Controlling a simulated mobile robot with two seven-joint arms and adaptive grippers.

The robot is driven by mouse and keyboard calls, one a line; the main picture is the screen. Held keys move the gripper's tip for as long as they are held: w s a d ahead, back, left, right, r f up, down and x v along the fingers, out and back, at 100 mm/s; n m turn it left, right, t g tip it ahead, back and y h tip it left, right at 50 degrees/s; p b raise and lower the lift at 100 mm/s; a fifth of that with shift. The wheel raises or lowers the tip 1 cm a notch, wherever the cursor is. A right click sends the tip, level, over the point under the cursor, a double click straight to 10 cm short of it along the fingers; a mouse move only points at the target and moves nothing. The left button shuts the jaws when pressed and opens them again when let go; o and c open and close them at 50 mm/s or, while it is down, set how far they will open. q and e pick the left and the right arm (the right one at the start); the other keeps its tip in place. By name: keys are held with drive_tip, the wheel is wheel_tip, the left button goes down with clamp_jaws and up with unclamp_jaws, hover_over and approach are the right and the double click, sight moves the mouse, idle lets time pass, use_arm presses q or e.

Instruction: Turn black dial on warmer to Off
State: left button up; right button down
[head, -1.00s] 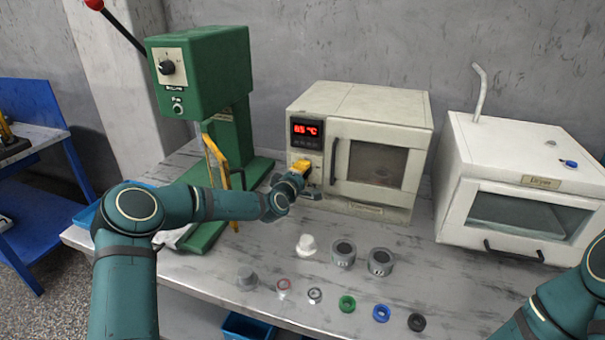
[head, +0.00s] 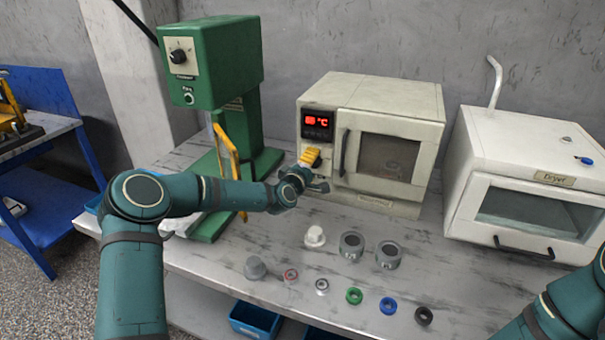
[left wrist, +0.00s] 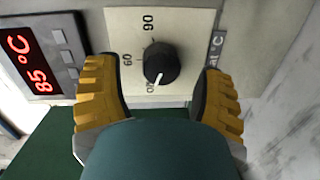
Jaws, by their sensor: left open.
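The warmer (head: 395,97) is a cream box with a red lit display (head: 317,124) and a windowed door. Its black dial (left wrist: 163,64) shows in the left wrist view on a pale plate marked 60 and 90, with a partly hidden label at the bottom. The dial's white pointer line is turned toward that lower label. My left gripper (head: 311,158) is at the warmer's front panel and hides the dial in the head view. In the left wrist view its yellow fingers (left wrist: 160,88) are open, one on each side of the dial, with visible gaps to it.
A green press (head: 225,65) with its own black knob stands left of the warmer. A white dryer (head: 535,130) stands to the right. Grey cups (head: 351,246), a white part (head: 315,236) and several small rings (head: 354,296) lie on the bench in front.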

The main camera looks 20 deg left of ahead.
use_arm(q)
drive_tip(key=s+a, duration=0.1)
drive_tip(key=s, duration=1)
drive_tip(key=shift+a+r, duration=0.15)
drive_tip(key=shift+r, duration=0.25)
